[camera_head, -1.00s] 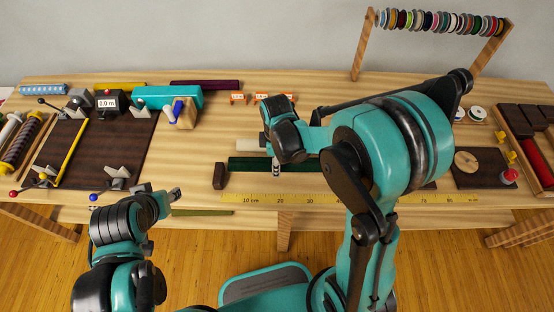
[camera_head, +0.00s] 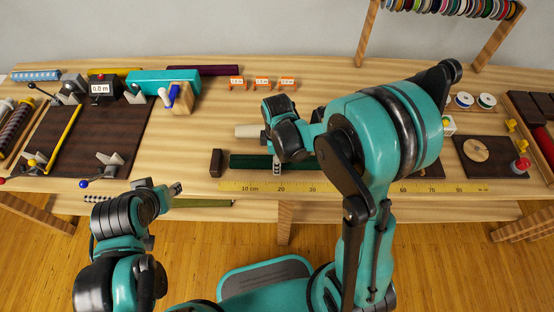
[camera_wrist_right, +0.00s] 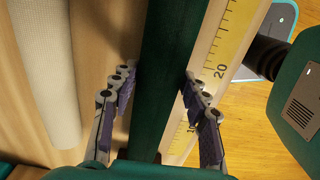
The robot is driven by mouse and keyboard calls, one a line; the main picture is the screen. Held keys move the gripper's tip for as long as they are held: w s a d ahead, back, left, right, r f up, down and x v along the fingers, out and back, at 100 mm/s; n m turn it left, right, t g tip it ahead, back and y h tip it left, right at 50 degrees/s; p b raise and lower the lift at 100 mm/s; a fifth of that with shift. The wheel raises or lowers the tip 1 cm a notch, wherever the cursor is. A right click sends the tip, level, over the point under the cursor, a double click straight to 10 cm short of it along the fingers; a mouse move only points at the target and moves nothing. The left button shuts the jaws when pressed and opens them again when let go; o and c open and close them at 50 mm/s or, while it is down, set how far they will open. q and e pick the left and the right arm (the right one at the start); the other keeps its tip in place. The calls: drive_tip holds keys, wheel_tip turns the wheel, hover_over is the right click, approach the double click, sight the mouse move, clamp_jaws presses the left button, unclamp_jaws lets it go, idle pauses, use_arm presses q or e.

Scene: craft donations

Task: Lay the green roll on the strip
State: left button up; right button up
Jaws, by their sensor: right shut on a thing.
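The dark green roll (camera_head: 245,161) lies lengthwise just behind the yellow measuring strip (camera_head: 232,187) at the table's front edge. My right gripper (camera_head: 277,168) is shut on the roll near its left part; my arm hides the rest. In the right wrist view the green roll (camera_wrist_right: 165,70) runs between the fingers of my right gripper (camera_wrist_right: 158,90), and the strip (camera_wrist_right: 222,45) shows alongside it. I cannot tell whether the roll is lifted. My left gripper (camera_head: 177,189) is away from the roll, near the front edge; its opening is too small to judge.
A cream roll (camera_head: 247,131) lies behind the green roll. A dark block (camera_head: 216,162) stands by the strip's left end. Orange tags (camera_head: 262,83) stand further back. A dark board with levers (camera_head: 60,150) is at left, a round-topped board (camera_head: 480,170) at right.

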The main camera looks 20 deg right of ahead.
drive_tip(key=o, duration=1.4)
drive_tip(key=shift+c, duration=0.2)
drive_tip(key=shift+r, duration=0.15)
wheel_tip(320, 180, up, 12)
drive_tip(key=s+d+r+m+t, duration=0.2)
drive_tip(key=s+m+t, duration=0.1)
drive_tip(key=s+m, duration=0.2)
drive_tip(key=s+d+r+m+t, duration=0.1)
drive_tip(key=s+m+t, duration=0.3)
drive_tip(key=m, duration=0.5)
drive_tip(key=shift+s+d+r+m, duration=0.4)
drive_tip(key=shift+s+d, duration=0.25)
drive_tip(key=shift+d, duration=0.2)
